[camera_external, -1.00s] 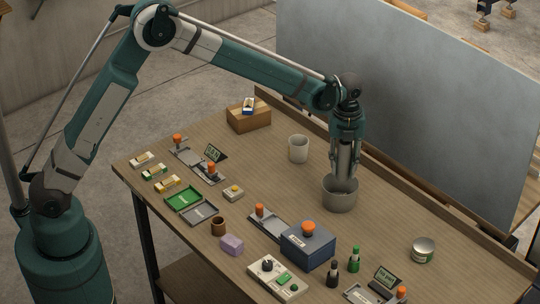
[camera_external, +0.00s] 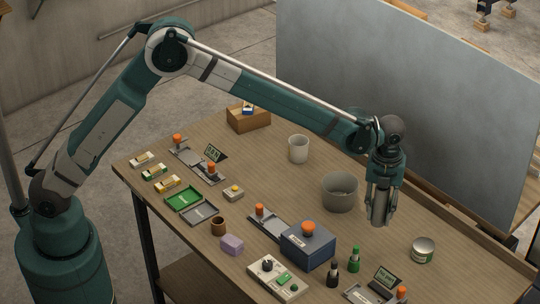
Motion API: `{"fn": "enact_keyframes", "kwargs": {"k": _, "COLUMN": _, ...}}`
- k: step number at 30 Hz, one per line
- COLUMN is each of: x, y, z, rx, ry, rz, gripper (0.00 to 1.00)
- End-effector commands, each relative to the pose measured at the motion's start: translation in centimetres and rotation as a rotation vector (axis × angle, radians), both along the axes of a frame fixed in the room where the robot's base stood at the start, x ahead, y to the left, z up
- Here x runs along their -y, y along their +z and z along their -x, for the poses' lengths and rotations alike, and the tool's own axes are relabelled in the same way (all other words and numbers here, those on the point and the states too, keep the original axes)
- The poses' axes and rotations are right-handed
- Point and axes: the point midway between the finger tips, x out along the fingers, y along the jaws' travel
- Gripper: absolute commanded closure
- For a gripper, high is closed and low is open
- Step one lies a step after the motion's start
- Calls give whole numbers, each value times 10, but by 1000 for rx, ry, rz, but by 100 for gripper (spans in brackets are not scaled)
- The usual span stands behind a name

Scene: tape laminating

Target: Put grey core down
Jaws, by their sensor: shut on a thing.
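My gripper (camera_external: 380,215) hangs pointing down over the right part of the table, just right of the grey bin (camera_external: 340,194). Its fingers are shut on the grey core (camera_external: 379,203), a small grey cylinder mostly hidden between them. The core's lower end looks a little above the wooden table (camera_external: 400,215), but the exact gap is hard to tell.
A tin (camera_external: 423,250) stands to the lower right of my gripper. Green bottle (camera_external: 354,260) and dark bottle (camera_external: 332,274) stand in front, beside a blue box (camera_external: 308,247). A pale cup (camera_external: 298,149) is behind left. Bare tabletop surrounds the gripper.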

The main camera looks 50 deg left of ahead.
Motion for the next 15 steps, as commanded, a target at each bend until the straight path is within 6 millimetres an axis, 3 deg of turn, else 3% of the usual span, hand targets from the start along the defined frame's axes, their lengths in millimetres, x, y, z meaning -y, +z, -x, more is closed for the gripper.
{"fn": "enact_keyframes", "kwargs": {"k": 10, "x": 0, "y": -2, "z": 0, "rx": 0, "ry": 0, "rz": 0, "gripper": 85}}
{"fn": "enact_keyframes", "kwargs": {"k": 15, "x": 0, "y": -17, "z": -1, "rx": 0, "ry": 0, "rz": 0, "gripper": 85}}
